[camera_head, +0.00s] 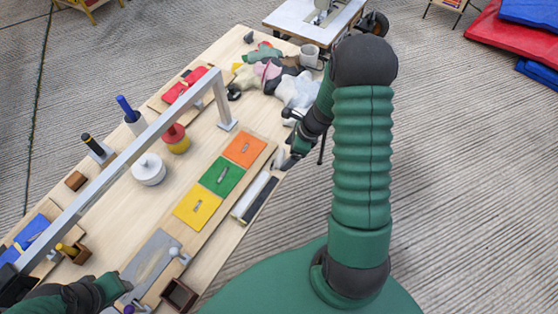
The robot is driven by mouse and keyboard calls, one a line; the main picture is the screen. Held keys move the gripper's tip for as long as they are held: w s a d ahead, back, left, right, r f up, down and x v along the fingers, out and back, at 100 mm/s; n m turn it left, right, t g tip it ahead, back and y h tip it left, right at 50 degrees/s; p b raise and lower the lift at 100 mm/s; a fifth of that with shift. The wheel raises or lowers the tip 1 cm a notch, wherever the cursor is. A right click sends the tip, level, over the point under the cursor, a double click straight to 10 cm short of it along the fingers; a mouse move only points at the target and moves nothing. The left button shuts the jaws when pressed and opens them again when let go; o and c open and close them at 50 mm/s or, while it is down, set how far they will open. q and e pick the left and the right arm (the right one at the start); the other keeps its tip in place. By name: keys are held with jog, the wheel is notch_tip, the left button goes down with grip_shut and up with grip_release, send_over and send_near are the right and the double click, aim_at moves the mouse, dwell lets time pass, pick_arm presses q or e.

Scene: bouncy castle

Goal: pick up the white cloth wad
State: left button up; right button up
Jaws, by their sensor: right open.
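The white cloth wad (298,91) lies crumpled at the far right end of the wooden table (205,235), in a heap with other coloured cloths (265,70). My right forearm covers part of its right side. My right gripper (284,159) is open at the table's right edge, nearer to me than the wad and apart from it. It looks empty, though its jaws are small and dark here. My left arm comes in at the bottom left; its gripper (118,287) is cut off by shadow and clutter, and its jaws are not clear.
A grey metal bar frame (140,150) stands across the table, left of the cloths. Orange, green (222,176) and yellow panels lie near the right edge, beside a black-and-white tray (254,197). A grey mug (309,55) stands behind the wad. A sewing-machine table (315,18) is beyond.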

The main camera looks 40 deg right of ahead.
aim_at(282, 156)
jog(key=x, duration=0.2)
jog(key=a+x, duration=0.1)
jog(key=x, duration=0.1)
jog(key=shift+w+f, duration=0.15)
jog(key=shift+w, duration=0.15)
jog(key=shift+w+d+f, duration=0.1)
jog(key=shift+d+f, duration=0.1)
jog(key=shift+f, duration=0.1)
jog(key=shift+d, duration=0.35)
jog(key=shift+a+r, duration=0.1)
jog(key=shift+a, duration=0.35)
jog(key=c, duration=1.4)
jog(key=shift+o, duration=0.2)
jog(key=shift+d, duration=0.2)
jog(key=shift+r, duration=0.15)
